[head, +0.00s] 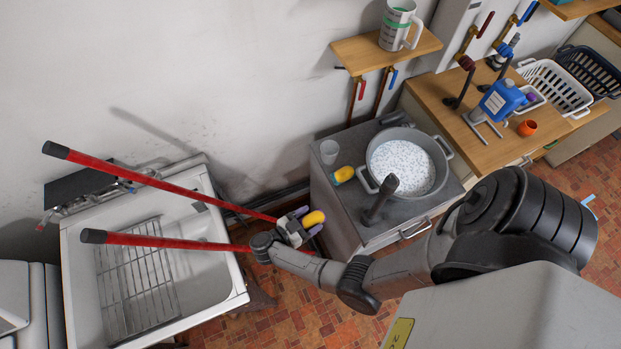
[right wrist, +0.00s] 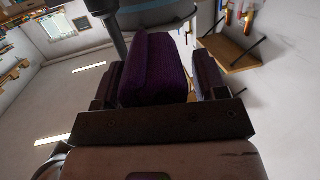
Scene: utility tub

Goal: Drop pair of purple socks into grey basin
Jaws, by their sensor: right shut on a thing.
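My right gripper (head: 307,222) hangs between the white sink and the grey cabinet, left of the basin. In the right wrist view it is shut on the purple socks (right wrist: 158,70), a folded, ribbed bundle between the two fingers. In the head view only small purple bits show there, beside a rounded yellow piece (head: 314,218); I cannot tell if the yellow belongs to the bundle. The grey basin (head: 374,152), round with side handles and white speckled contents, stands on the cabinet top. My left gripper is not in view.
Two red bars with black ends (head: 165,242) cross over the white sink (head: 222,290) towards my gripper. A dark upright tap-like piece (head: 381,200) stands at the basin's front. A clear cup (head: 329,151) and a yellow item (head: 344,174) stand left of the basin.

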